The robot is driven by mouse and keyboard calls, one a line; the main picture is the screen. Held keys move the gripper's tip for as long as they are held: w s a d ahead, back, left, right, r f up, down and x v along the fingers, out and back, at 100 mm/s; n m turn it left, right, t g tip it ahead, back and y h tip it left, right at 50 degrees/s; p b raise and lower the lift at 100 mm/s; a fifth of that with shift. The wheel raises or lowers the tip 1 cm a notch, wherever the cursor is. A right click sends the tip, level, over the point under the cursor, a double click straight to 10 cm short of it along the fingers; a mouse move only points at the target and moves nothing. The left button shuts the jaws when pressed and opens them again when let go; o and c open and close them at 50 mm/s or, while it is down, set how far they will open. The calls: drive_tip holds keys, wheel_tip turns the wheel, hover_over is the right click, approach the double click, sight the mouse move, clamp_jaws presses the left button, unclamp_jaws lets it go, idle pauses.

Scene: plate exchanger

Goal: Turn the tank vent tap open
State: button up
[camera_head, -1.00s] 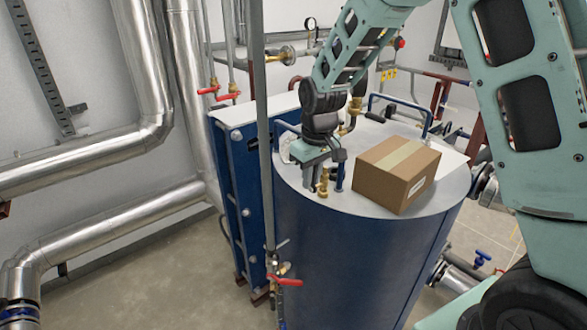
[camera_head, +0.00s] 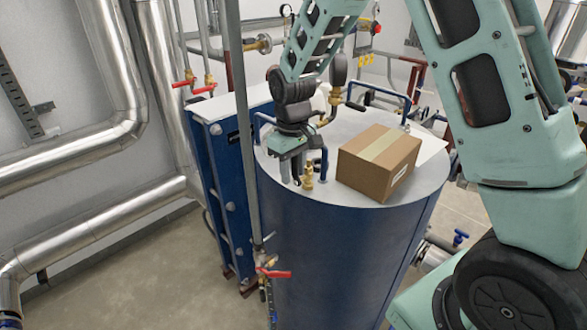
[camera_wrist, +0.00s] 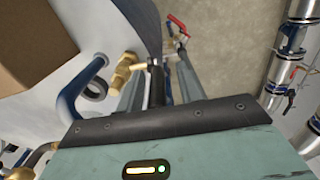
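The tank vent tap is a small brass fitting (camera_head: 308,178) on the tank top, near its front rim. It also shows in the wrist view as a brass body (camera_wrist: 124,70), with a dark lever (camera_wrist: 157,86) beside it. My gripper (camera_head: 291,172) points down at the tank's front-left edge, just left of the brass body. In the wrist view the two fingers of my gripper (camera_wrist: 160,78) stand apart, with the dark lever between them. Clear gaps seem to show beside the lever; contact at the tips cannot be told.
A cardboard box (camera_head: 380,163) sits on the blue tank (camera_head: 325,250), right of the tap. A blue bent handle (camera_wrist: 72,92) stands close to the tap. A grey vertical pipe with a red-handled valve (camera_head: 273,273) runs in front of the tank's left side.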

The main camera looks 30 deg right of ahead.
wheel_tip(320, 180, up, 18)
drive_tip(key=b, duration=0.5)
drive_tip(key=shift+f+b, duration=0.25)
drive_tip(key=shift+b, duration=0.1)
drive_tip(key=shift+w, duration=0.1)
